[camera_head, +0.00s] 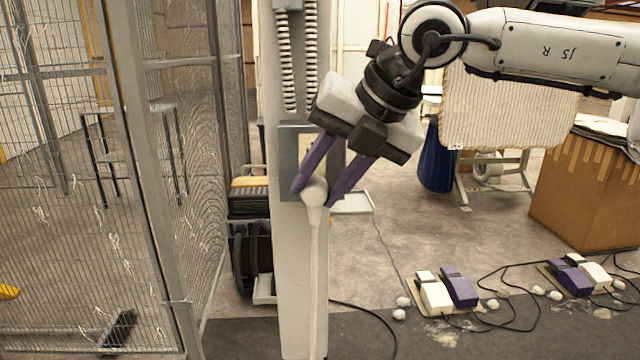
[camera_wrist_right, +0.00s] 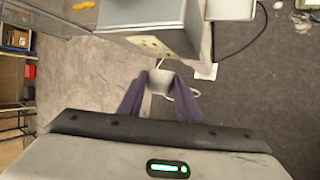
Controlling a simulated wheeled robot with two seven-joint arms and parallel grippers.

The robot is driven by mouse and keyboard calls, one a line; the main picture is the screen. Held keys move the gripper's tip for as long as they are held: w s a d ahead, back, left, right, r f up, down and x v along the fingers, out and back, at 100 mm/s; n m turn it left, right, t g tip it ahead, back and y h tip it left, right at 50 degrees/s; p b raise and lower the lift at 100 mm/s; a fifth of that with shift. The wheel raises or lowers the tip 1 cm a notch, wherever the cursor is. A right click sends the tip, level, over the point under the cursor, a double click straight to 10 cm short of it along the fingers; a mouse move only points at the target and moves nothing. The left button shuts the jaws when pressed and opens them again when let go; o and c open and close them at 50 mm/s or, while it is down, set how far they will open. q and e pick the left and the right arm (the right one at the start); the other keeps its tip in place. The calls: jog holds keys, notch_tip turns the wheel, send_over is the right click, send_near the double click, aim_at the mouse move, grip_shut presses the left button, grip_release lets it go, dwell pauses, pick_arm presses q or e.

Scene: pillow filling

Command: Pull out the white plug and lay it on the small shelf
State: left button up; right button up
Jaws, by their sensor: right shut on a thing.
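The white plug (camera_head: 314,191) is between the purple fingers of my right gripper (camera_head: 316,196), which is shut on it. Its white cable (camera_head: 315,270) hangs down along the post. The plug is at the lower front of the grey socket box (camera_head: 288,165) on the post. In the right wrist view the plug (camera_wrist_right: 160,77) sits between the fingertips, just off the box's face (camera_wrist_right: 150,43), where openings show; I cannot tell whether they touch. A small pale shelf (camera_head: 354,204) juts out right of the post, with nothing seen on it. My left gripper is not in view.
The pale post (camera_head: 290,285) stands upright in the middle. A wire mesh fence (camera_head: 90,230) fills the left. White and purple pedals (camera_head: 450,290) with cables lie on the floor at right. A cardboard box (camera_head: 585,190) stands far right.

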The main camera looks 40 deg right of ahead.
jog(key=shift+s+a+b, duration=0.35)
jog(key=shift+s, duration=0.25)
jog(key=shift+s+a+b, duration=0.35)
jog(key=shift+s, duration=0.2)
